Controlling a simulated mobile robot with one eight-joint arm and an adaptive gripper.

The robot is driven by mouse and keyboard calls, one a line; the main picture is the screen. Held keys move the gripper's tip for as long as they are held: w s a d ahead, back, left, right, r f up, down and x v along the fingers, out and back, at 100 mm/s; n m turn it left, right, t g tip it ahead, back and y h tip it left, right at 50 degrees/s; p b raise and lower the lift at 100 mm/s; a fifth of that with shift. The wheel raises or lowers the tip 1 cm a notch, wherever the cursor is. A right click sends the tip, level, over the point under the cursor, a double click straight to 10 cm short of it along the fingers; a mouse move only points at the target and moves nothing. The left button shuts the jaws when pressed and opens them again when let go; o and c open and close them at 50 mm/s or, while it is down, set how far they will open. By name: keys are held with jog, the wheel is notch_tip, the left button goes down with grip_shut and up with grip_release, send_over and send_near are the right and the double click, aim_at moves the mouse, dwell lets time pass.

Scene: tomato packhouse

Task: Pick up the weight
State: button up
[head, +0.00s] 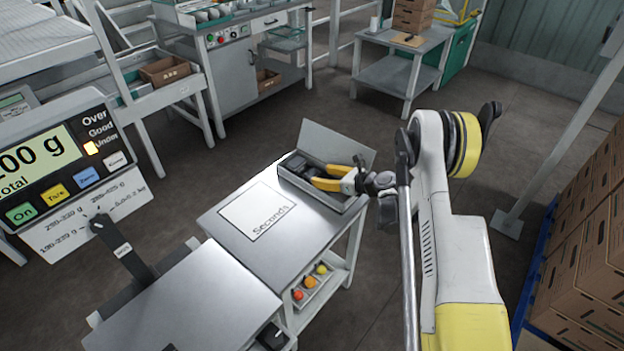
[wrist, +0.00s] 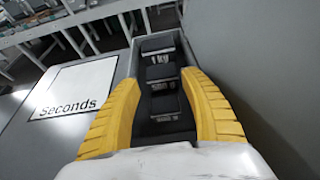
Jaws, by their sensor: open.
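Several dark blocks with bright metal edges, which look like the weights, lie in a row in an open grey case. In the wrist view I see a far weight (wrist: 156,44), a middle weight (wrist: 161,73) and a near weight (wrist: 166,104). The case (head: 352,205) sits on the bench's far right corner with its lid (head: 335,143) raised. It also shows in the wrist view (wrist: 133,60). My gripper (head: 319,177) is open over the case, its yellow fingers either side of the row in the wrist view (wrist: 159,79). I cannot tell whether they touch anything. In the head view the gripper partly hides the weights.
A sheet marked "Seconds" (head: 258,210) lies on the steel bench (head: 290,245) left of the case. A scale display (head: 45,155) reading "00 g" stands at left. Tomatoes (head: 310,283) sit on the lower shelf. Stacked cartons (head: 590,250) stand at right.

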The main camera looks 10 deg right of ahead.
aim_at(313, 173)
jog(key=b+x, duration=0.3)
jog(key=x, duration=0.3)
jog(key=shift+w+f, duration=0.1)
jog(key=shift+w, duration=0.2)
jog(key=c, duration=1.1)
